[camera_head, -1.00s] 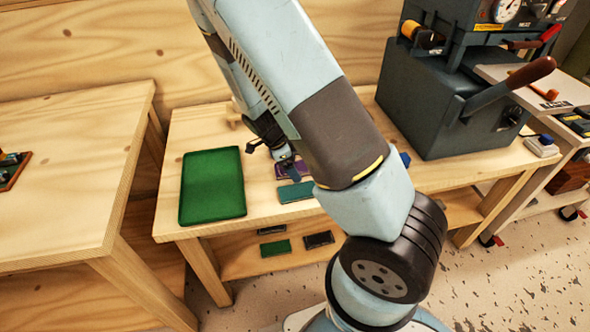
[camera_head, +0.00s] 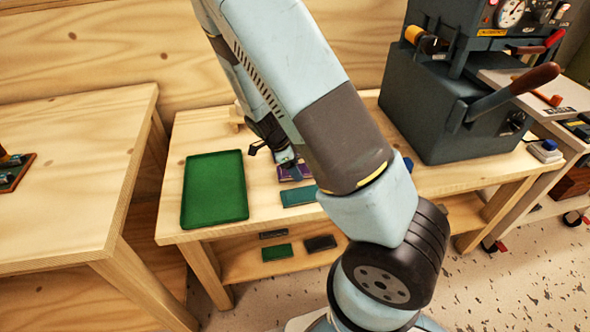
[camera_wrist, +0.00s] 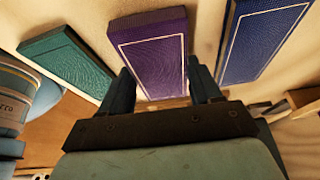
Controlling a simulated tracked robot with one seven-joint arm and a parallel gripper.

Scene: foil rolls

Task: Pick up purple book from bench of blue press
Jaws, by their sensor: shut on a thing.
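The purple book (camera_wrist: 150,50) has a pale border line and sits between the two fingers of my gripper (camera_wrist: 160,68) in the wrist view. The fingers are shut on its near end, one on each side. In the head view the purple book (camera_head: 290,174) shows only in part beside my gripper (camera_head: 275,158), at the bench top (camera_head: 262,215); my arm hides the rest. I cannot tell whether it is clear of the bench. The blue press (camera_head: 455,100) stands on the right part of the same bench.
A teal book (camera_wrist: 65,57) lies left of the purple one and a blue book (camera_wrist: 262,40) right of it. A green tray (camera_head: 214,190) lies at the bench's left end. Dark and green books (camera_head: 277,252) lie on the lower shelf. Another table (camera_head: 70,170) stands left.

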